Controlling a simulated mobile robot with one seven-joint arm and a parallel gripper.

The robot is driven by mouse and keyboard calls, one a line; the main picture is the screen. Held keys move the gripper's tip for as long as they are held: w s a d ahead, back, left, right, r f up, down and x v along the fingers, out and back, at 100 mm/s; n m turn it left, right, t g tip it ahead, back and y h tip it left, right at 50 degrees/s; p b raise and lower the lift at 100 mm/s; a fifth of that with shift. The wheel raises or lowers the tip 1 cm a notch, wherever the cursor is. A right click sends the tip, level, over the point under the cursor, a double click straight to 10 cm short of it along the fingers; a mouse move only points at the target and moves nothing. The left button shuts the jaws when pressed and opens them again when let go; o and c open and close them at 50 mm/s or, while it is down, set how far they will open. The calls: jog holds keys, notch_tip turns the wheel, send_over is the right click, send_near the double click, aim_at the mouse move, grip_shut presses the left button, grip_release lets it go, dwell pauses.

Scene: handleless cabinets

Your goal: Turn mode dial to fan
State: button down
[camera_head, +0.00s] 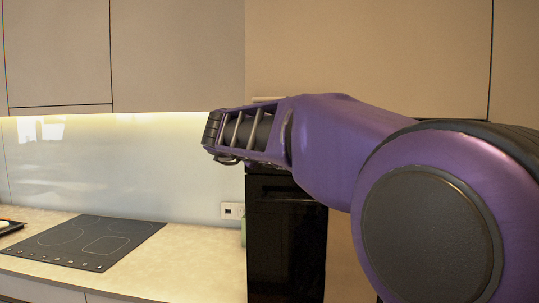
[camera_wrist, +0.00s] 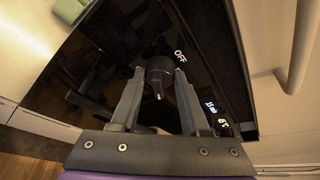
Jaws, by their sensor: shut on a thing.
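In the wrist view, the mode dial (camera_wrist: 158,70) is a dark round knob with a small pale pointer mark, on the glossy black oven front (camera_wrist: 85,75). My gripper (camera_wrist: 158,78) has one finger on each side of the dial and is shut on it. A white "OFF" label (camera_wrist: 181,56) shows beside the dial. The pointer mark faces the gripper's base, away from that label. No fan label can be made out. In the head view, my purple arm covers the dial, and the lower oven front (camera_head: 287,240) shows beneath it.
In the head view, a black cooktop (camera_head: 85,240) lies on the pale counter (camera_head: 200,262) at left. Cabinets (camera_head: 180,55) hang above. In the wrist view, a lit display (camera_wrist: 212,107) shows beside the gripper, and a pale bar handle (camera_wrist: 301,50) sticks out at right.

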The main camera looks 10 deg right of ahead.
dwell(0.4)
jog(key=shift+c, duration=1.9)
grip_release()
jog(key=shift+r, duration=0.1)
